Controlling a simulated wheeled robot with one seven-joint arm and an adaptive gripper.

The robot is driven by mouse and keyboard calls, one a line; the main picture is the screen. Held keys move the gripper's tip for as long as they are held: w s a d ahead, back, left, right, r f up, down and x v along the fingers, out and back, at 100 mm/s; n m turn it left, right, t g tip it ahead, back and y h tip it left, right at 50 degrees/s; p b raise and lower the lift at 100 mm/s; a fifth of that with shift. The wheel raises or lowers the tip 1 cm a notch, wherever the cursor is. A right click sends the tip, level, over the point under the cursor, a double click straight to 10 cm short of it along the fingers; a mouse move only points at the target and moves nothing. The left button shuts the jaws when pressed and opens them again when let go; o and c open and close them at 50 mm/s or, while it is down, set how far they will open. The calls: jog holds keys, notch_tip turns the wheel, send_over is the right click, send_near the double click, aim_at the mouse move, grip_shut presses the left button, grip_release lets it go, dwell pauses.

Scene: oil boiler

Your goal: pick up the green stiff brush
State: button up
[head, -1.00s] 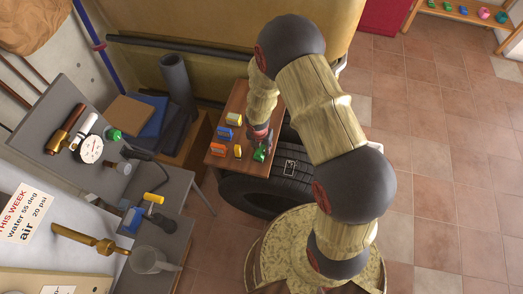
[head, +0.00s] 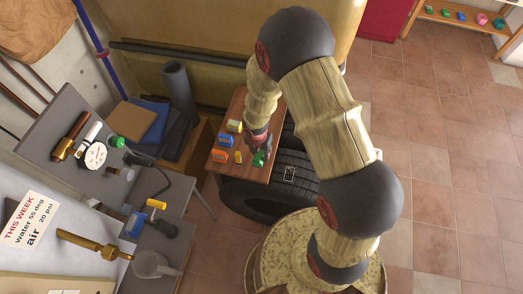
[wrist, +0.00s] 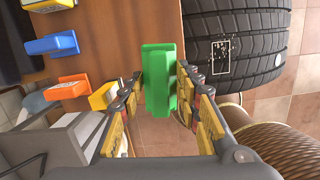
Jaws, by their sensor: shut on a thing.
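The green brush (wrist: 158,80) stands between the two fingers of my gripper (wrist: 158,103) in the wrist view. The fingers are shut on it from both sides. In the head view the green brush (head: 259,159) shows at the right front corner of the small wooden table (head: 232,173), below my gripper (head: 258,142). Its bristles are hidden, and I cannot tell whether it is clear of the tabletop.
An orange block (wrist: 65,87), a blue block (wrist: 52,44) and a yellow block (wrist: 104,95) lie left of the brush. A black tyre (wrist: 237,40) lies right of the table. A grey bench (head: 60,140) with tools stands at the left.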

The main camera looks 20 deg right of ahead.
aim_at(259, 157)
jog(key=r, duration=0.1)
jog(key=s+a+r, duration=0.1)
jog(key=s+r, duration=0.1)
jog(key=shift+s+a+r+p, duration=0.25)
jog(key=shift+a+p, duration=0.05)
jog(key=shift+p, duration=0.05)
jog(key=s+a+r, duration=0.3)
jog(key=s+a, duration=0.1)
jog(key=s, duration=0.3)
jog(key=shift+r, duration=0.15)
jog(key=shift+s+a, duration=0.1)
jog(key=o, duration=0.6)
jog(key=c, duration=0.3)
jog(key=shift+c, duration=0.7)
